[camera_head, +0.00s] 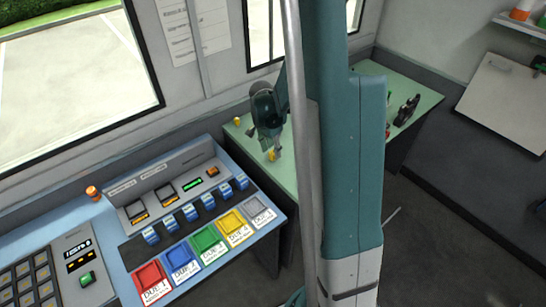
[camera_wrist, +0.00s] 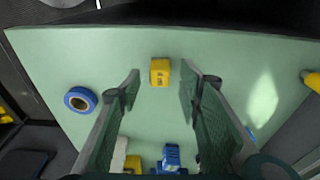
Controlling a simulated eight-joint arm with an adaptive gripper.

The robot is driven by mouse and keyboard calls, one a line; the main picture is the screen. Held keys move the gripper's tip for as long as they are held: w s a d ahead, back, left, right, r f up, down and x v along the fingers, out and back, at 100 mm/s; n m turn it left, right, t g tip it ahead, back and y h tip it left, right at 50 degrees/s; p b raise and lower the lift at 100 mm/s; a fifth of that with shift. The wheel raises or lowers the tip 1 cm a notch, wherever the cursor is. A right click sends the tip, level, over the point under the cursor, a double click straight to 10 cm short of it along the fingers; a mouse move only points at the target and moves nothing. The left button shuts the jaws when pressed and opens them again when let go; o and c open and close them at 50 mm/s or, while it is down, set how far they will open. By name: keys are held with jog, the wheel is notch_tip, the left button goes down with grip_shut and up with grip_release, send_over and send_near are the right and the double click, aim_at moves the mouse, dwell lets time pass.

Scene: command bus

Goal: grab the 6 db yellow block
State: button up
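A yellow block (camera_wrist: 160,72) with small dark markings, too blurred to read, sits on the green tabletop (camera_wrist: 230,60) in the wrist view. My gripper (camera_wrist: 160,84) is open, its two fingers apart on the left and right of the picture. The block shows in the gap between the fingertips, and nothing is held. In the head view my gripper (camera_head: 270,147) points down over the green table, with a small yellow thing (camera_head: 271,156) at its fingertips. Whether the fingers reach down beside the block cannot be told.
A blue ring-shaped roll (camera_wrist: 80,99) lies left of the fingers. A blue object (camera_wrist: 171,158), a second yellow piece (camera_wrist: 134,163) and a white piece (camera_wrist: 119,154) are near the lower edge. A yellow object (camera_wrist: 312,80) is at far right. A button console (camera_head: 190,215) stands left of the table.

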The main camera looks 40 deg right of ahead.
jog(key=shift+d+f, duration=0.2)
jog(key=shift+f, duration=1.2)
jog(key=c, duration=0.9)
